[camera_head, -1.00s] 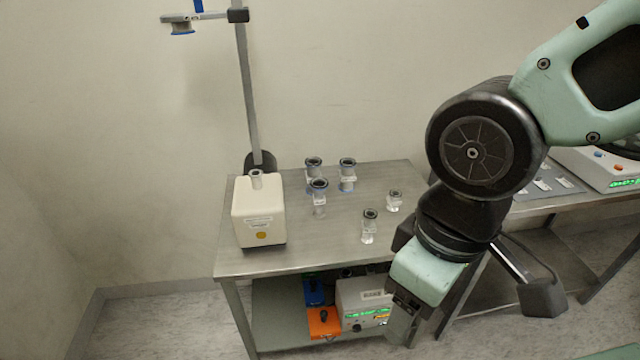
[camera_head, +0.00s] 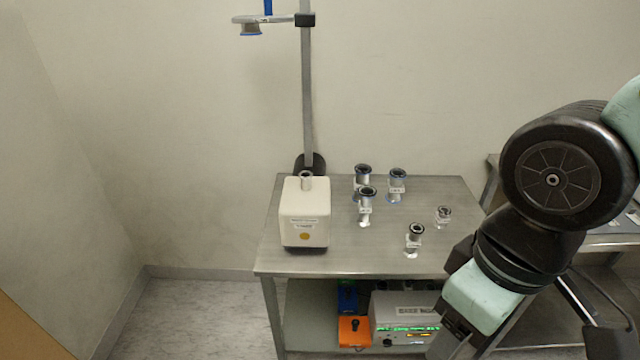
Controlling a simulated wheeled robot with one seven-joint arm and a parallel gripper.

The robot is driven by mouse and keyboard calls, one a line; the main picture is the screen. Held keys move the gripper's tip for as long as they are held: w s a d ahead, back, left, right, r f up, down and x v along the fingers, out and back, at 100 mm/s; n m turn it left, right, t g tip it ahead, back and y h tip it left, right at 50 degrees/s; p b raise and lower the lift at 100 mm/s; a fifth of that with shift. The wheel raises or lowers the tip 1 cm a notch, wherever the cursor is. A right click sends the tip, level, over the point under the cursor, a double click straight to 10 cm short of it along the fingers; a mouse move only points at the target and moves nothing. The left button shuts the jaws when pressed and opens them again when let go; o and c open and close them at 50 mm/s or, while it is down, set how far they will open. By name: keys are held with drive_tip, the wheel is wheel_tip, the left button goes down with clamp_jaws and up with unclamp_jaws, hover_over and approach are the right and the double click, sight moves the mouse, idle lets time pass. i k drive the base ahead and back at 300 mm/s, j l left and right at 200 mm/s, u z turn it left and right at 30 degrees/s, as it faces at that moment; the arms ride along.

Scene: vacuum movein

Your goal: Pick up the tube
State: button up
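Several clear tubes with dark rims stand upright on the metal table (camera_head: 290,262). Three taller ones are grouped near the middle: a back left tube (camera_head: 362,182), a back right tube (camera_head: 397,186) and a front tube (camera_head: 366,208). Two shorter ones stand to the right: a front short tube (camera_head: 413,240) and a small tube (camera_head: 443,217). I cannot tell which one the task means. My gripper (camera_head: 452,348) hangs at the table's front right, cut by the bottom edge of the picture. It is apart from the tubes, and its fingertips do not show clearly.
A cream box-shaped device (camera_head: 304,222) stands at the table's left, before a vertical stand (camera_head: 308,100) with a side arm. The lower shelf holds a grey instrument (camera_head: 405,318) and an orange box (camera_head: 353,331). Another table (camera_head: 610,243) stands at right. Floor at left is clear.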

sight(442, 217)
drive_tip(key=i+j+u, duration=0.1)
drive_tip(key=i+u, duration=0.15)
drive_tip(key=i, duration=0.2)
drive_tip(key=i+u, duration=0.25)
drive_tip(key=i, duration=0.15)
